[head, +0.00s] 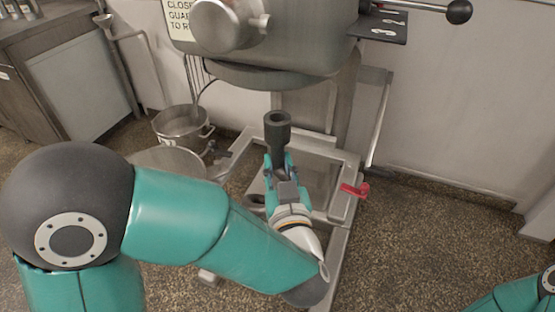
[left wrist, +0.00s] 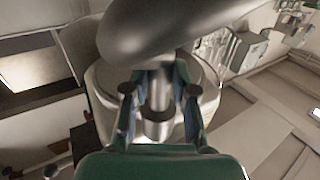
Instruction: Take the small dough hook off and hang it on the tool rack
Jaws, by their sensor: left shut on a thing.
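My left gripper (head: 279,167) is shut on the small dough hook (head: 277,128), below and in front of the mixer head (head: 285,40). In the head view the hook shows as a dark grey upright tube with an open top, clear of the mixer head. In the left wrist view its shank (left wrist: 158,92) is between the fingers of my left gripper (left wrist: 160,95), and a thick, curved grey part (left wrist: 165,30) fills the top. The lower part of the hook is hidden in the head view. I cannot make out the tool rack. My right gripper is out of frame.
The mixer's frame (head: 345,205) with a red handle (head: 355,190) stands around and beyond my left gripper. A metal pot (head: 180,122) is on the floor to the left. A black-knobbed lever (head: 458,11) sticks out at upper right. Floor at right is clear.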

